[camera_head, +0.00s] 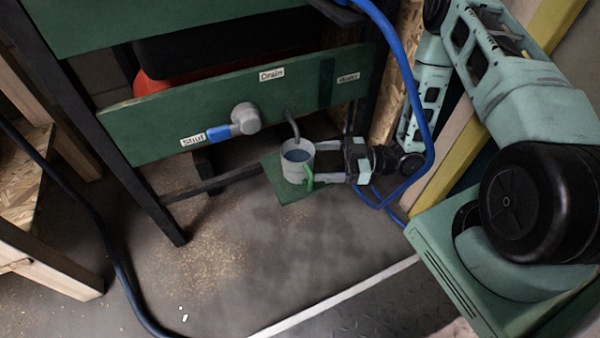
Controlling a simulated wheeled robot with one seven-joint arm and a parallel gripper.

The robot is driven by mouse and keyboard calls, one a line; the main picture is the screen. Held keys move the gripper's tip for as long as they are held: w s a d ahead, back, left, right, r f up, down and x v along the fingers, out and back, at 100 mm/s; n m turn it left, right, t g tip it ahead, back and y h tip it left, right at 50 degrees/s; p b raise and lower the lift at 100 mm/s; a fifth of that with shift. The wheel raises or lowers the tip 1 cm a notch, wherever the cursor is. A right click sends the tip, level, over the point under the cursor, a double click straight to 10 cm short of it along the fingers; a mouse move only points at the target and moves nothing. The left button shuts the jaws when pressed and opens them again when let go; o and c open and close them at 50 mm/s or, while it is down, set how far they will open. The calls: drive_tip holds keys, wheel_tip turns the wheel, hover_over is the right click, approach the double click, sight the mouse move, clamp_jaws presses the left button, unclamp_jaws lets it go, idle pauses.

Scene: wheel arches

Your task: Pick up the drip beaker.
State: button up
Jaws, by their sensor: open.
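The drip beaker (293,167) is a light grey cup with a green handle (309,180) on its right side and dark liquid showing inside. It stands upright on a small green shelf or mat (271,168), under a bent grey spout (294,128). My gripper (312,163) reaches in from the right, with its fingers pointing left at the beaker. The jaws are open, with the fingertips at the beaker's right side near the handle. I cannot tell whether they touch it.
A green panel (150,131) above carries a blue-handled valve (233,122) and labels "Shut" and "Drain" (272,74). A blue hose (412,80) hangs beside my arm. A dark table leg (160,220) stands left. The floor (250,250) in front is mostly clear, with scattered sawdust.

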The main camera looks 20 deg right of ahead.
sight(293, 159)
drive_tip(key=shift+b+x, duration=0.4)
drive_tip(key=shift+x, duration=0.75)
drive_tip(key=b+x, duration=0.3)
drive_tip(key=x, duration=0.2)
drive_tip(key=shift+s+b, duration=0.15)
drive_tip(key=shift+b, duration=0.25)
drive_tip(key=shift+r, duration=0.1)
drive_tip(key=c, duration=0.8)
drive_tip(key=shift+r, duration=0.1)
drive_tip(key=shift+c, duration=0.2)
drive_tip(key=shift+r+p, duration=0.5)
drive_tip(key=shift+p, duration=0.25)
drive_tip(key=p+v, duration=0.8)
drive_tip(key=v, duration=1)
drive_tip(key=shift+p, duration=0.35)
drive_tip(key=shift+s+a, duration=0.1)
